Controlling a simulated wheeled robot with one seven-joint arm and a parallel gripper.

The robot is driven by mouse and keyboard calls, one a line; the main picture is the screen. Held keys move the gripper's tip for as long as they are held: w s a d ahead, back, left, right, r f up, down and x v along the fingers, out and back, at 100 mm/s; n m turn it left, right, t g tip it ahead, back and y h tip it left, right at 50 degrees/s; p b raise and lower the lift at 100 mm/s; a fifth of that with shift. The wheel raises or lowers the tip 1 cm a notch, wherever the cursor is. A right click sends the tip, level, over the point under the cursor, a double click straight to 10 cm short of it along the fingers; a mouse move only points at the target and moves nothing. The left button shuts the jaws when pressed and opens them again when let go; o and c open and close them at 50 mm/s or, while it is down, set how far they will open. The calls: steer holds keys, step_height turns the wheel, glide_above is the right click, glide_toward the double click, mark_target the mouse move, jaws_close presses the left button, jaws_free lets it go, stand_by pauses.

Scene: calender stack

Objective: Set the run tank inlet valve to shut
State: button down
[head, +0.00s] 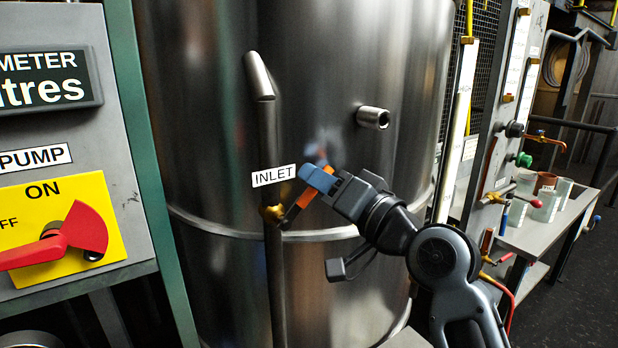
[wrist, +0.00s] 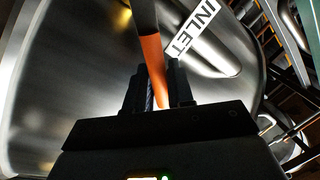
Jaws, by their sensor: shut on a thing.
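The inlet valve has a brass body (head: 272,213) on a vertical metal pipe, just below the white INLET label (head: 273,176). Its lever (head: 304,199), black near the valve and orange further out, slants up and to the right, at an angle to the pipe. My gripper (head: 318,180), with blue fingers, is shut on the orange part of the lever. In the wrist view the orange lever (wrist: 154,65) runs between the dark fingers. The INLET label (wrist: 193,28) shows beside it. The lever's tip is partly hidden by the fingers.
The large steel tank (head: 210,110) stands close behind the pipe, with a short stub (head: 373,117) to the right. A pump panel with a red switch (head: 75,235) is at the left.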

steer(key=shift+w+d+f+m+t+h+p, duration=0.3)
steer(key=shift+f+m, duration=0.75)
steer(key=shift+m, duration=0.8)
steer(key=shift+w+d+f+m+t+h+p, duration=0.35)
steer(key=shift+f+m, duration=0.65)
steer(key=shift+m, duration=0.9)
steer(key=shift+w+d+f+m+t+h+p, duration=0.15)
steer(key=shift+d+f+m+t+h, duration=0.25)
steer(key=shift+f+m, duration=1.05)
steer(key=shift+s+r+m, duration=0.1)
steer(key=shift+r+m, duration=0.2)
steer(key=shift+m, duration=0.1)
steer(key=c, duration=1.1)
jaws_free()
steer(key=b+v, duration=0.1)
steer(key=v, duration=0.6)
steer(key=shift+s+d+b, duration=0.3)
steer(key=shift+f, duration=0.15)
